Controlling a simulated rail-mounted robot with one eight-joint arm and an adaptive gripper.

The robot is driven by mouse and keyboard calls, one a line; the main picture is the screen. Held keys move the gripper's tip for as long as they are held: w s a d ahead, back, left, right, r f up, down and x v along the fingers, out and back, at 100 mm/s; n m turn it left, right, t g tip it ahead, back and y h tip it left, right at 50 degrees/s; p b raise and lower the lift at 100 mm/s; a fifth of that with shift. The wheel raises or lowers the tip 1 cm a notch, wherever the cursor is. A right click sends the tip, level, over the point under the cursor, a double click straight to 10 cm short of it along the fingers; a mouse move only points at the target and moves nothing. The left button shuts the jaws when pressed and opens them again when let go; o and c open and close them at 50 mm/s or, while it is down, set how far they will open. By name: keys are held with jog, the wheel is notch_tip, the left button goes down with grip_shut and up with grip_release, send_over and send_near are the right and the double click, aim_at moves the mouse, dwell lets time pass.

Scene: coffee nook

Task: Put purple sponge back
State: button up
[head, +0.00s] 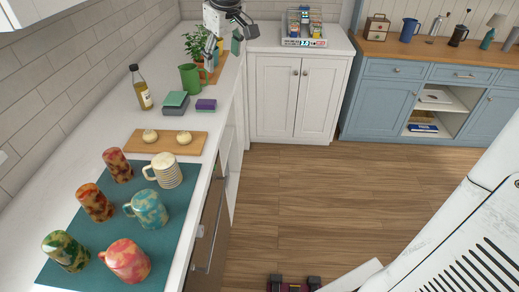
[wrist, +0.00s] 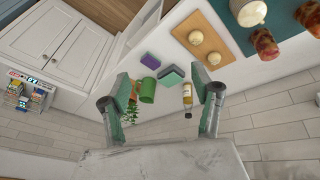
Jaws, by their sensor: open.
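The purple sponge (head: 206,103) lies on the white counter near its front edge, with a darker layer under its purple top. In the wrist view the purple sponge (wrist: 150,61) is near the centre. A teal sponge (head: 175,98) sits to its left, on or against a grey piece (head: 177,109); the wrist view also shows the teal sponge (wrist: 171,74). My gripper (head: 231,38) is open and empty, above the far end of the counter, beyond and apart from the purple sponge. Its two fingers are spread wide in the wrist view (wrist: 160,84).
A green pitcher (head: 190,78), an oil bottle (head: 141,88) and a potted plant (head: 198,43) stand near the sponges. A wooden board (head: 187,144) with two buns and a teal mat (head: 173,237) with several mugs and cups lie nearer. Bare counter shows around the purple sponge.

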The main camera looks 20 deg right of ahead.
jog(key=s+f+m+t, duration=0.1)
jog(key=s+f, duration=0.5)
jog(key=s, duration=0.7)
jog(key=s+f+m+t, duration=0.2)
jog(key=s+f, duration=0.5)
jog(key=s, duration=0.6)
jog(key=shift+s+m, duration=0.15)
jog(key=shift+m, duration=0.75)
notch_tip(320, 180, down, 4)
jog(key=b, duration=0.4)
